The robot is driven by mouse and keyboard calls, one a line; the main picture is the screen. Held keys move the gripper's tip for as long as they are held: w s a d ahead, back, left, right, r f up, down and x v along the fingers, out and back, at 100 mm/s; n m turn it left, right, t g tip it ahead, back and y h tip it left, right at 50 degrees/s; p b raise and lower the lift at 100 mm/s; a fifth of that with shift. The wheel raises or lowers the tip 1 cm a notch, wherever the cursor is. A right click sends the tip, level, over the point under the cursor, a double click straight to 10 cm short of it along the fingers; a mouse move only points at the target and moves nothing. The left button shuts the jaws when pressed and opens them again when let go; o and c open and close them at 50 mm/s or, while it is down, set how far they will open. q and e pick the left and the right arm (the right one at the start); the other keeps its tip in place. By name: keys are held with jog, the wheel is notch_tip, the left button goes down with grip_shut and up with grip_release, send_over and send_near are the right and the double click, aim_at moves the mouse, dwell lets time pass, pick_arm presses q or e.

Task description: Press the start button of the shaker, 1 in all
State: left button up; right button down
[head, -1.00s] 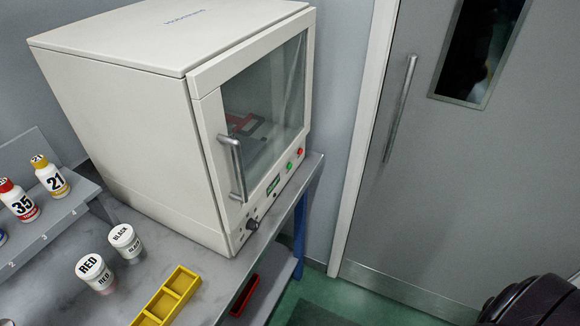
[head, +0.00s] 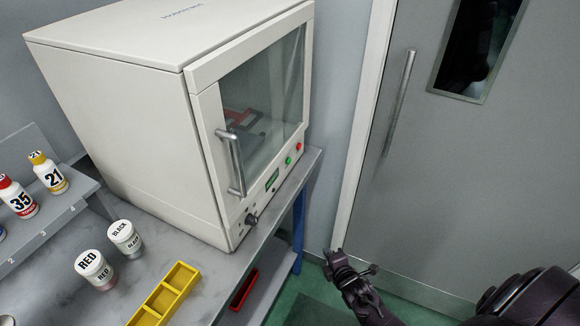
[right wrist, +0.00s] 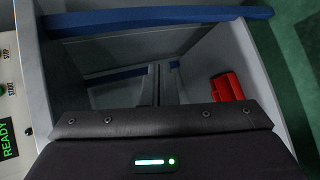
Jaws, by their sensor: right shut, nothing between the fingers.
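The shaker is a cream box-shaped cabinet (head: 125,125) with a glass door, on a grey bench. Its front strip carries a green start button (head: 288,160) and a red stop button (head: 298,147). Beside them is a small green display (head: 272,180), which reads READY in the right wrist view (right wrist: 7,140). My right gripper (head: 334,256) is shut and empty. It shows in front of the door wall, lower right of the buttons and apart from the shaker. In the right wrist view the START and STOP labels are at the left edge. My left gripper is out of view.
The shaker's door handle (head: 232,165) sticks out at the front. RED (head: 94,270) and BLACK (head: 125,237) jars, a yellow tray (head: 152,309) and numbered bottles are at the left. A red tray (head: 244,290) is on the lower shelf. The floor right of the bench is open.

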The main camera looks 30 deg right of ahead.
aim_at(288, 161)
jog(key=w+d+r+n+t, duration=0.1)
jog(key=w+r+n+t, duration=0.2)
jog(key=r, duration=0.9)
jog(key=w+d+r+n+t, duration=0.2)
jog(key=w+r+n, duration=0.4)
jog(key=r, duration=0.6)
jog(key=shift+w+d+n+t+h, duration=0.2)
jog(key=shift+d+n+t+h, duration=0.15)
jog(key=shift+t, duration=0.55)
jog(key=shift+w+a, duration=0.1)
jog(key=shift+a, duration=0.05)
jog(key=w+a+b, duration=0.3)
jog(key=w+a, duration=0.2)
jog(key=w, duration=0.1)
jog(key=shift+w+a, duration=0.15)
jog(key=shift+w, duration=0.25)
jog(key=shift+w+a+b, duration=0.25)
jog(key=shift+w+b, duration=0.05)
